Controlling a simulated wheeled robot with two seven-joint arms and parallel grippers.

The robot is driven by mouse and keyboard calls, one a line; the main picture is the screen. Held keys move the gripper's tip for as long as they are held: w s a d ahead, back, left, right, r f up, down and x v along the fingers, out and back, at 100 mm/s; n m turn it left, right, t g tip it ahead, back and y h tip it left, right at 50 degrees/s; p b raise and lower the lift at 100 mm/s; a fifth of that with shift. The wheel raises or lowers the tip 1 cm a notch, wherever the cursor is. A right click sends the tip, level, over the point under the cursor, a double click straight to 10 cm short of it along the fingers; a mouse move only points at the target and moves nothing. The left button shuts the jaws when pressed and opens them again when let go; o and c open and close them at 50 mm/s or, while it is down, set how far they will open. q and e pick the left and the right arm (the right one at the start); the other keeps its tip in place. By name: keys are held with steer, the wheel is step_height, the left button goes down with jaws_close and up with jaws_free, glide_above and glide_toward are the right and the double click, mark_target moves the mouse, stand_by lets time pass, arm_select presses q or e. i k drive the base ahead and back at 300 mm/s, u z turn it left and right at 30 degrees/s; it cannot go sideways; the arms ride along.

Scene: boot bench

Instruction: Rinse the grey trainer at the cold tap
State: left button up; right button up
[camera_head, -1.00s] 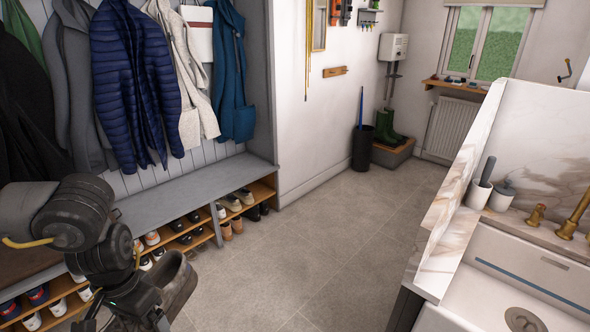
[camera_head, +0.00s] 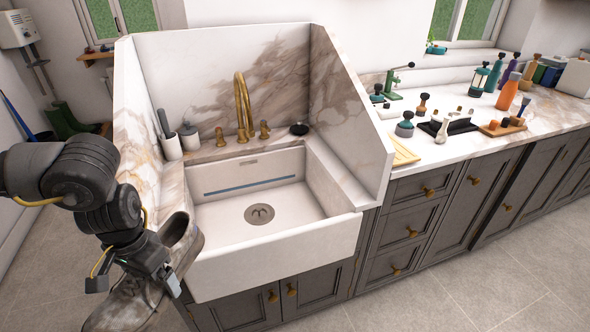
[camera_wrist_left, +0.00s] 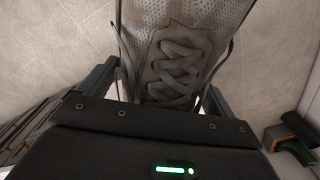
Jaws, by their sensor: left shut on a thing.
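My left gripper (camera_head: 158,266) is shut on the grey trainer (camera_head: 128,306), which has brownish smudges. It holds the trainer in the air just left of the sink's front corner. The trainer's dark opening points up and toward the sink; its toe points down to the lower left. In the left wrist view, the trainer's laces and mesh upper (camera_wrist_left: 185,50) show between the fingers. The white sink (camera_head: 290,262) is empty, with a drain in its floor. A brass spout (camera_head: 243,100) stands behind it between two brass tap handles, left (camera_head: 220,138) and right (camera_head: 264,130). I cannot tell which is cold. My right gripper is out of view.
High marble walls (camera_head: 352,110) enclose the sink's sides and back. A white holder (camera_head: 171,146) and a white pot (camera_head: 189,138) stand at its back left corner, and a dark round dish (camera_head: 299,129) at the back right. The right counter holds bottles and brushes.

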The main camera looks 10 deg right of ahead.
mark_target(263, 123)
steer(key=z, duration=0.95)
steer(key=i, duration=1)
steer(key=u, duration=0.05)
